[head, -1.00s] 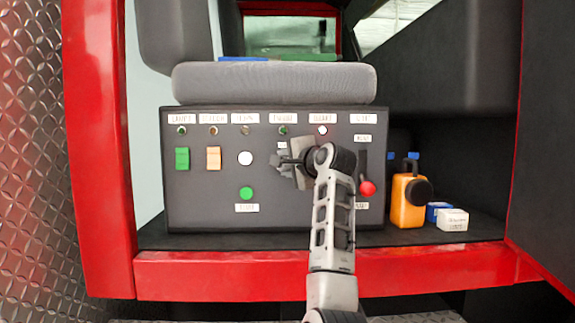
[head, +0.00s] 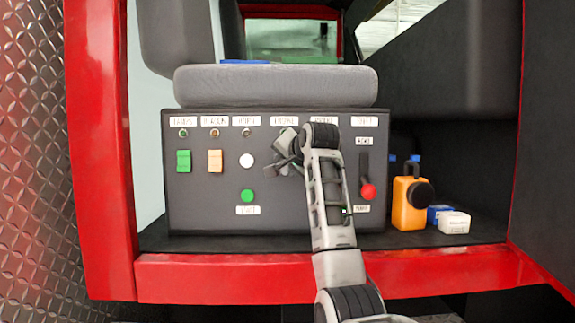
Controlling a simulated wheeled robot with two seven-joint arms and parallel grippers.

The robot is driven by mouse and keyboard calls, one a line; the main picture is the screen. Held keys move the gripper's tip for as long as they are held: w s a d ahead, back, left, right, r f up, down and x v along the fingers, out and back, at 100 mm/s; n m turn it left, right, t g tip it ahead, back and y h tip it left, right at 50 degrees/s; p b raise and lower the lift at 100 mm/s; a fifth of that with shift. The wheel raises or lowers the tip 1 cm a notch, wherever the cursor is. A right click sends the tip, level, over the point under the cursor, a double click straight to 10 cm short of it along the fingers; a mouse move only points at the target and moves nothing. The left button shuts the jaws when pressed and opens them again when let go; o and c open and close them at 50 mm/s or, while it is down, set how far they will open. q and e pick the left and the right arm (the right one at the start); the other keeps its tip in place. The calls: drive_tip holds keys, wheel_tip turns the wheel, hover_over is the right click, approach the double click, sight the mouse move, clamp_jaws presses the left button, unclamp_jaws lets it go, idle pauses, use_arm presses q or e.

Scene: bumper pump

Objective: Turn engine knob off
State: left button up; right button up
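The dark control panel (head: 215,215) stands under a grey seat cushion. The fourth label from the left (head: 284,121) seems to read ENGINE. The engine knob is hidden behind my gripper, below that label. My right gripper (head: 283,160) is at the panel face, tilted, with its fingers pointing left. I cannot tell whether the fingers are shut, or whether they touch the knob. My wrist covers the panel to the right of it. My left gripper is not in view.
The panel also carries a green switch (head: 183,161), an orange switch (head: 214,161), a white button (head: 246,160), a green button (head: 247,195) and a red-knobbed lever (head: 368,191). An orange container (head: 410,203) and small boxes (head: 453,222) stand right. A red frame (head: 200,277) borders the compartment.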

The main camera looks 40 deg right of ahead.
idle(0.4)
drive_tip(key=o, duration=1)
use_arm(q)
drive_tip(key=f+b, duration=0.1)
drive_tip(key=b, duration=0.1)
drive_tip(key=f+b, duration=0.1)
drive_tip(key=b, duration=0.1)
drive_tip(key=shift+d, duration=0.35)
use_arm(e)
drive_tip(key=v, duration=1.6)
drive_tip(key=shift+w+a+f, duration=0.1)
